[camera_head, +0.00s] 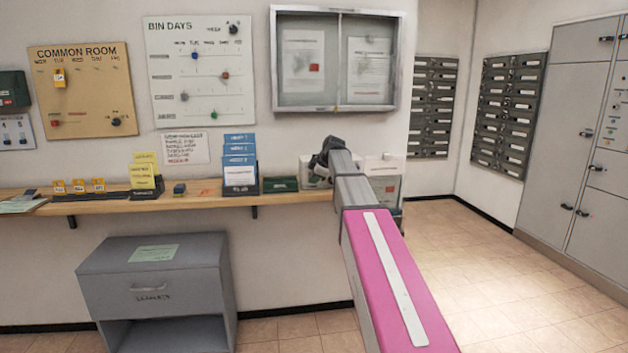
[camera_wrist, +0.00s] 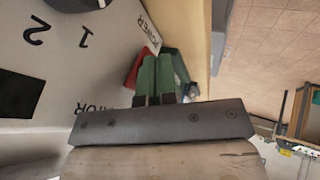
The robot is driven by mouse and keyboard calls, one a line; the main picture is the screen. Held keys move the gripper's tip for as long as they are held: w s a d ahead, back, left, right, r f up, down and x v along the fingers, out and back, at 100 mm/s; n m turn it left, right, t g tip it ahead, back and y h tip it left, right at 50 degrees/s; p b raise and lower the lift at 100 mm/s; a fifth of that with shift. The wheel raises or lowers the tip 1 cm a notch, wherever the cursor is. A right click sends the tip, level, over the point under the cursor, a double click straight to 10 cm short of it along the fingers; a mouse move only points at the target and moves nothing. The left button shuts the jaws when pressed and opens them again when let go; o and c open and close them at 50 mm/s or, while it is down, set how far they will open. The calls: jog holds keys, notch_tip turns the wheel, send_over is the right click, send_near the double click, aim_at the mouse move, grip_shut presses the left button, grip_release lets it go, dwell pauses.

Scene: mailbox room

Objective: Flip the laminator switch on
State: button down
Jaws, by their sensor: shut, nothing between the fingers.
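The laminator (camera_head: 312,177) is a pale box on the shelf in the head view, largely hidden behind my arm. In the wrist view its pale face (camera_wrist: 65,65) carries the printed marks "1", "2" and part of its name. A "POWER" label (camera_wrist: 152,37) sits near that face's edge. A small red part (camera_wrist: 135,68), apparently the switch, shows just left of the green fingers of my gripper (camera_wrist: 157,62). The fingers are shut together and empty. They are close beside the red part; I cannot tell if they touch it. In the head view the fingertips are hidden.
The wooden shelf (camera_head: 215,199) holds a blue leaflet rack (camera_head: 240,165), a green box (camera_head: 280,184) and yellow cards (camera_head: 143,175). A grey cabinet (camera_head: 155,276) stands below. A glazed noticeboard (camera_head: 338,60) hangs above the laminator. The tiled floor at right is clear.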

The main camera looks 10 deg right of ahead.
jog(key=shift+w+f+t, duration=0.1)
jog(key=shift+w+t, duration=0.1)
jog(key=shift+t, duration=0.1)
jog(key=shift+r, duration=0.85)
